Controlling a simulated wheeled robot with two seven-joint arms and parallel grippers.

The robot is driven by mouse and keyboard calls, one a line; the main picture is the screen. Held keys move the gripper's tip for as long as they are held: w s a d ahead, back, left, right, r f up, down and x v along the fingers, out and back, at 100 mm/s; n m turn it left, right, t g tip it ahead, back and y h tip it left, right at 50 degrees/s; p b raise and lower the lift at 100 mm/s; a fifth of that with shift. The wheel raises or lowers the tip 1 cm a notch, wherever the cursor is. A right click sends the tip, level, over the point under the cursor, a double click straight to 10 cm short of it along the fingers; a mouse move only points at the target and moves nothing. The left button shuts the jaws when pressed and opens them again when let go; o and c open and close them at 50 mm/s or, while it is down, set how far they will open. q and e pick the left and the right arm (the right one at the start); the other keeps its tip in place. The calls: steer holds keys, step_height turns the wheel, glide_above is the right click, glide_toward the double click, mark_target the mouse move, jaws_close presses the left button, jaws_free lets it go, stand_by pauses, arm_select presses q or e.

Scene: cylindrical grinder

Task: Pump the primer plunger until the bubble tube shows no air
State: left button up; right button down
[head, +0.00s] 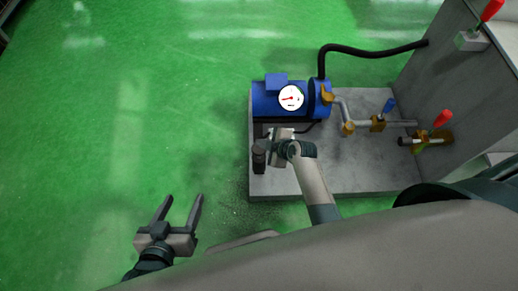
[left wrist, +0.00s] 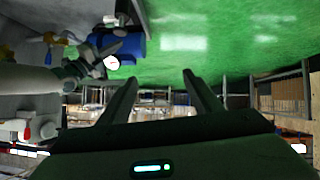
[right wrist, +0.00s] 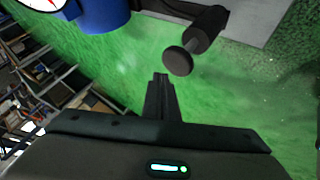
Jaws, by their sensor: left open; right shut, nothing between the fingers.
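The primer plunger, a dark cylinder (head: 259,158), stands at the left edge of the grey pump base. In the right wrist view its round dark knob (right wrist: 178,60) sticks out from a thicker dark body (right wrist: 207,28). My right gripper (head: 270,147) is shut and empty beside the plunger. In the right wrist view its closed fingertips (right wrist: 160,76) lie just below and left of the knob; I cannot tell whether they touch it. My left gripper (head: 182,198) is open and empty over the green floor, left of the base. I cannot make out the bubble tube clearly.
A blue pump motor (head: 270,101) with a white gauge (head: 291,98) sits on the grey base (head: 372,175). Brass-fitted pipes, a black hose (head: 370,52) and red-handled valves (head: 443,119) lead to a grey wall at right. Green floor is clear at left.

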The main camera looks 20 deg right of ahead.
mark_target(262, 151)
arm_select(q)
steer(key=shift+w+d+r+t, duration=0.2)
steer(key=shift+w+r+t, duration=0.15)
steer(key=shift+r, duration=0.15)
steer(key=shift+w+d+r+t, duration=0.25)
steer(key=shift+r+t, duration=0.1)
steer(key=shift+r, duration=0.1)
arm_select(e)
steer(key=shift+f, duration=0.45)
stand_by(0.9)
arm_select(q)
steer(key=shift+f+b, duration=0.25)
steer(key=shift+b, duration=0.15)
arm_select(e)
steer(key=shift+f, duration=0.45)
